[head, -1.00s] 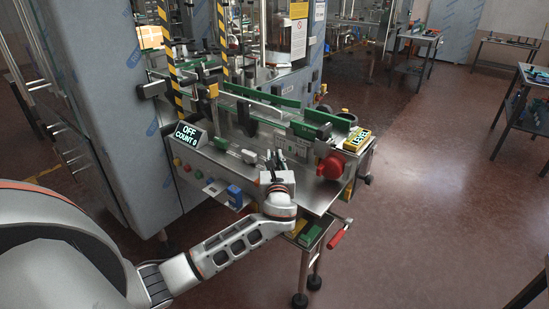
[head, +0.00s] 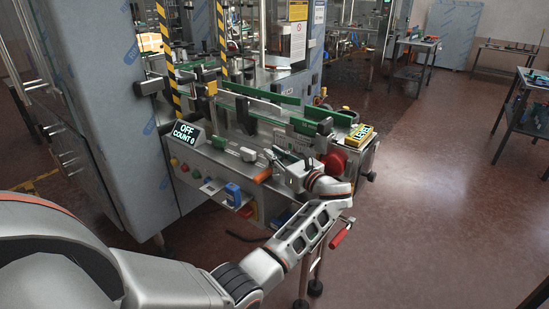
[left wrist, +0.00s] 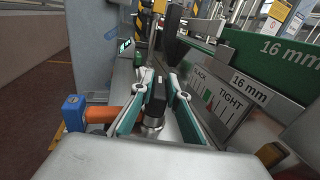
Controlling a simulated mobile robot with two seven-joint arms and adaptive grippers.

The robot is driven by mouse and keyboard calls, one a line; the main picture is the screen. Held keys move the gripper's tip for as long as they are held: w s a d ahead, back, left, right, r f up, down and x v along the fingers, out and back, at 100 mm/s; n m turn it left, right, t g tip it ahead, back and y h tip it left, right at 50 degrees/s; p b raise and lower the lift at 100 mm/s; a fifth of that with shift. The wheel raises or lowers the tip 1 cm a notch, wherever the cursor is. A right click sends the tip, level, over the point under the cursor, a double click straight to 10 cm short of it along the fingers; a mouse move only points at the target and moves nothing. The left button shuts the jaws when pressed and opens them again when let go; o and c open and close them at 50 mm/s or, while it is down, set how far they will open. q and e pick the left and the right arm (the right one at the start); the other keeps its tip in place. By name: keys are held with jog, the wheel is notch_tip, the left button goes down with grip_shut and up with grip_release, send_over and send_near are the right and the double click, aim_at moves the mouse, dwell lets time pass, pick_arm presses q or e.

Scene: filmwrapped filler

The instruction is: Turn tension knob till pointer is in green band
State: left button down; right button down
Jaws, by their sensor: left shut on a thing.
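My left gripper (head: 270,158) is over the front of the machine's steel bench, its arm coming in from below. In the left wrist view its two fingers (left wrist: 155,108) are closed on the sides of a black knob (left wrist: 156,94) on a round metal shaft. The green band (left wrist: 208,98) is small in this view. I cannot make out where the pointer stands. In the head view the knob is hidden by the gripper.
An orange handle (head: 263,175) is close beside the gripper, with a blue block (head: 233,195) to its left. A red round part (head: 335,161) is right of my wrist. Green guide rails (head: 262,95) run behind.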

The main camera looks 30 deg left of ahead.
aim_at(280, 158)
dwell(0.4)
pick_arm(q)
jog(key=c, duration=2)
grip_release()
jog(key=shift+o, duration=0.2)
jog(key=shift+v, duration=3.7)
